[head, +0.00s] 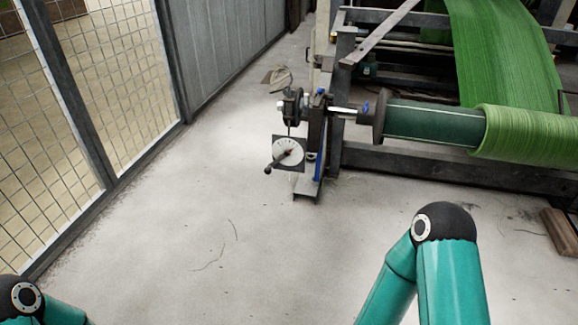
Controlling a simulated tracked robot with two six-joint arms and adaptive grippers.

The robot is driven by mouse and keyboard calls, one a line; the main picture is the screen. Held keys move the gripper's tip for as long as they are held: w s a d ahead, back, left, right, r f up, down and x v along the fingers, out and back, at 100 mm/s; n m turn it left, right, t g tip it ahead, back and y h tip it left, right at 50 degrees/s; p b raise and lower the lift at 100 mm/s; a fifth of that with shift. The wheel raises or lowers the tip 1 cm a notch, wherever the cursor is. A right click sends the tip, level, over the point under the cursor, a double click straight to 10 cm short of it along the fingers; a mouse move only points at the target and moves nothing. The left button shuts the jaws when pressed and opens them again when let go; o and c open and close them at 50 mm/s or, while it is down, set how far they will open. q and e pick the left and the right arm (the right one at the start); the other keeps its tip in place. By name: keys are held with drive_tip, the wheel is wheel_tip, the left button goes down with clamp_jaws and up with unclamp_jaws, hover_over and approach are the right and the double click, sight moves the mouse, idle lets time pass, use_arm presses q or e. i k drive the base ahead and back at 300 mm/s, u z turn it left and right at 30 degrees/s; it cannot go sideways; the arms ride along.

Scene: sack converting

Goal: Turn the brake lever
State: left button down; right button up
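The brake lever (279,162) is a short dark handle with a black knob at its lower left end. It sits on a white round dial (288,152) on a dark square plate, at the near end of the roll stand (316,140). The lever points down and to the left across the dial. My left arm shows only at the bottom left corner and my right arm at the bottom right, both well short of the lever. Neither gripper is in view.
A green fabric roll (530,130) on a shaft extends right from the stand, above a dark frame rail (460,170). A mesh fence (120,75) runs along the left. A wooden block (560,235) lies at right. The floor before the lever is clear.

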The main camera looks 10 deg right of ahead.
sight(267, 171)
drive_tip(key=z, duration=0.2)
drive_tip(key=i, duration=0.85)
drive_tip(key=u, duration=0.45)
